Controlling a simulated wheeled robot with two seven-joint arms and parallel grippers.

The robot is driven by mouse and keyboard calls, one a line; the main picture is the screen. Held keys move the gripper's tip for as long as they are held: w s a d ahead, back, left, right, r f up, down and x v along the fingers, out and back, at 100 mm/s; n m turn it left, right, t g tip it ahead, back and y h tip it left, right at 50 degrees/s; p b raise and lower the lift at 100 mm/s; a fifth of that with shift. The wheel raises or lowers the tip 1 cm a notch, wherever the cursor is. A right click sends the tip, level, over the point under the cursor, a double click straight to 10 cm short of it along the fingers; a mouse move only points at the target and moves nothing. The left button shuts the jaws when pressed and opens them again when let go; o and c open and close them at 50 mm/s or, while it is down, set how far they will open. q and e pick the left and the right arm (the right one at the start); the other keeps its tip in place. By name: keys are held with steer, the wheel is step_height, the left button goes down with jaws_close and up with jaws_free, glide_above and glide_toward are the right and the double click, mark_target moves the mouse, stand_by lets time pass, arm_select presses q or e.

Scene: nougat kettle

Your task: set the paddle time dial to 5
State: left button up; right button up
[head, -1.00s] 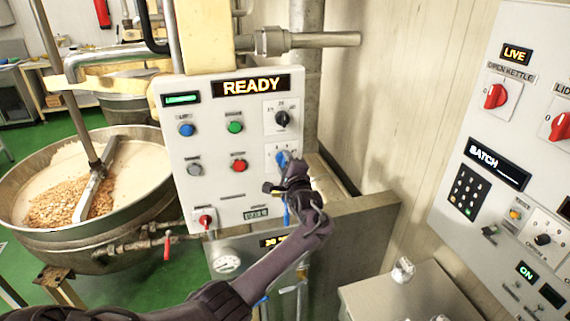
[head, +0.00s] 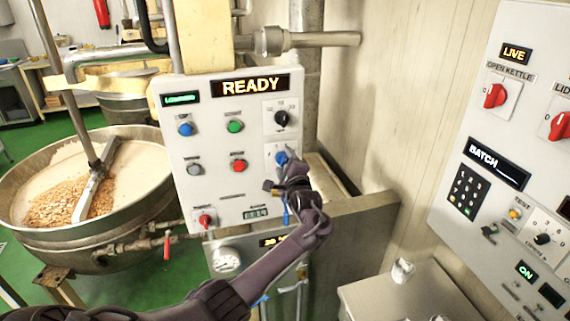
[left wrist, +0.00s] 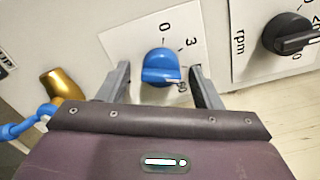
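The paddle time dial is a blue knob (left wrist: 161,66) on a white label plate in the left wrist view, with 0 and 3 printed around it. A further mark at lower right is partly hidden by a finger. The knob's raised bar lies about level across the picture. In the head view the blue dial (head: 281,157) sits low on the right of the kettle panel. My left gripper (left wrist: 161,78) is open, one finger on each side of the knob, with gaps visible. In the head view my left gripper (head: 290,172) is just below the dial. My right gripper is not in view.
A black rpm dial (left wrist: 290,36) is right of the blue one. The kettle panel (head: 215,130) also has several buttons, a red switch (head: 205,220) and a READY display (head: 250,86). A kettle of nuts (head: 60,235) stands left; another control panel (head: 480,115) is right.

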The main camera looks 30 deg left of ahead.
arm_select(q)
steer(key=b+v, duration=0.2)
steer(key=v, duration=0.5)
steer(key=shift+s+d, duration=0.2)
steer(key=shift+d, duration=0.15)
